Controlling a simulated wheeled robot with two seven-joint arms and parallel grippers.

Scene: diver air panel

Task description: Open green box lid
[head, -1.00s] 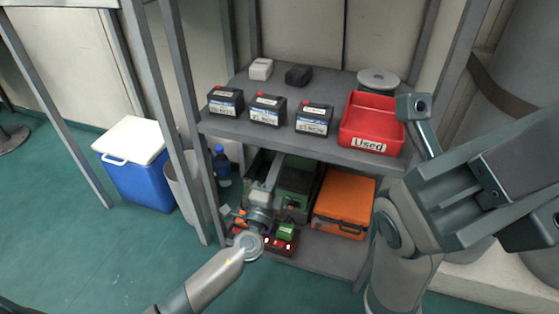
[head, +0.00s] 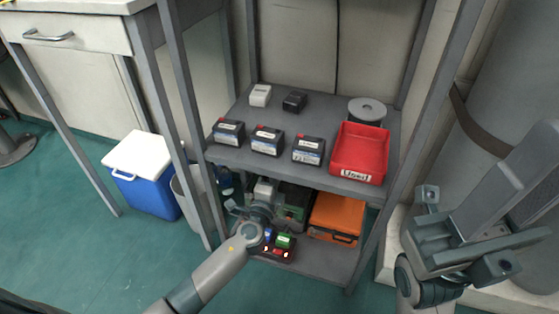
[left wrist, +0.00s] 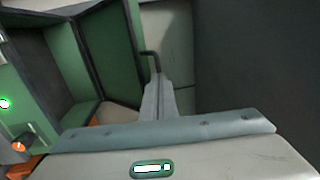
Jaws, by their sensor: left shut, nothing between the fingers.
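The green box (head: 297,197) sits on the lower shelf, left of the orange case. My left arm and gripper hide part of it in the head view. In the left wrist view, green panels (left wrist: 115,50) with dark edges stand around a dark hollow at the left; I cannot tell which panel is the lid or how far it is raised. My left gripper (head: 264,190) is at the box's left front. Its shut, empty fingers (left wrist: 153,60) are beside the green panels; contact is unclear. My right gripper (head: 458,232) is open and empty, right of the shelf.
An orange case (head: 337,215) stands right of the green box. A dark red tray (head: 270,253) with small items lies in front. The upper shelf (head: 275,170) holds several black batteries and a red "Used" bin (head: 360,150). Grey shelf posts flank the lower shelf.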

